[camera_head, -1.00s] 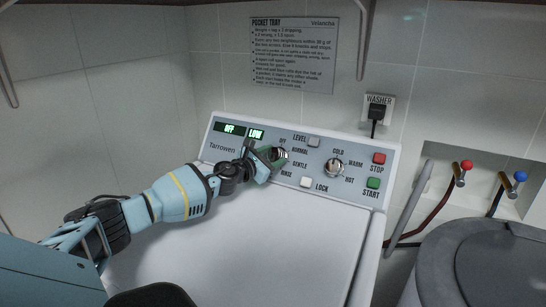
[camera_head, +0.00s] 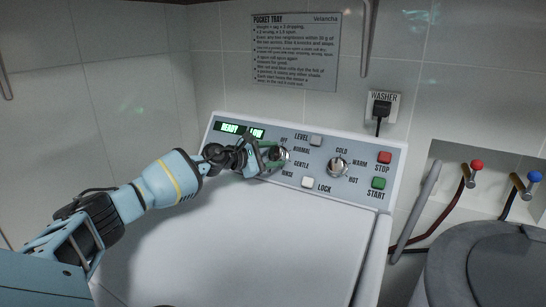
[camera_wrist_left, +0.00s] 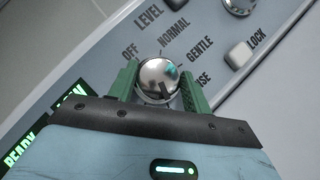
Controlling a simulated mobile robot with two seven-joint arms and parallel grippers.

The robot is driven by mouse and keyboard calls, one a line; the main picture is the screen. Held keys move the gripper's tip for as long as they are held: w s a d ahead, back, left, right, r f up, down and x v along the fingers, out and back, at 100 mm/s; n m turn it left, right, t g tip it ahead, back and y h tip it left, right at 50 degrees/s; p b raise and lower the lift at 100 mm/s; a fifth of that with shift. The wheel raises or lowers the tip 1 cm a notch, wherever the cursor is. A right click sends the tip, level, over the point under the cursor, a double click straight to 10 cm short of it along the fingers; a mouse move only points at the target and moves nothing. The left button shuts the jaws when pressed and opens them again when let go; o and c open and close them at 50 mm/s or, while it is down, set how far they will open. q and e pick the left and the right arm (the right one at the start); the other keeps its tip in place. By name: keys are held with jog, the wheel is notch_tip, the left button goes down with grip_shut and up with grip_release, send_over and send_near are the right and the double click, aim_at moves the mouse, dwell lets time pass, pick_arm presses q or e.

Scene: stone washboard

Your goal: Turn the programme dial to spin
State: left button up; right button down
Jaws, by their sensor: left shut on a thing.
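The programme dial (camera_head: 284,155) is a round chrome knob on the washer's sloped panel, ringed by the labels OFF, NORMAL, GENTLE and one partly hidden that reads RINSE. I see no SPIN label. My left gripper (camera_head: 273,156) reaches it from the left, with its green fingers shut on the knob. In the left wrist view the chrome dial (camera_wrist_left: 157,76) sits between the two green fingers. I cannot tell for sure which label the dial points to. The display (camera_head: 238,130) is lit and reads READY and LOW. My right gripper is not in view.
To the right on the panel are a second chrome knob (camera_head: 338,167), the red STOP button (camera_head: 384,158) and the green START button (camera_head: 378,183). The washer's lid (camera_head: 240,240) is clear.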

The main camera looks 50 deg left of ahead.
aim_at(274, 155)
pick_arm(q)
jog(key=o, duration=1)
jog(key=shift+s+a, duration=0.2)
jog(key=shift+s, duration=0.35)
jog(key=b+v, duration=0.1)
jog(key=v, duration=0.3)
jog(key=shift+f+b, duration=0.1)
jog(key=shift+b, duration=0.25)
jog(key=shift+s+a+b, duration=0.25)
jog(key=shift+s+b, duration=0.1)
jog(key=shift+s, duration=0.35)
jog(key=shift+s+r+b, duration=0.25)
jog(key=shift+s+b, duration=0.1)
jog(key=shift+s, duration=0.1)
jog(key=shift+s+d+r, duration=0.1)
jog(key=shift+r, duration=0.05)
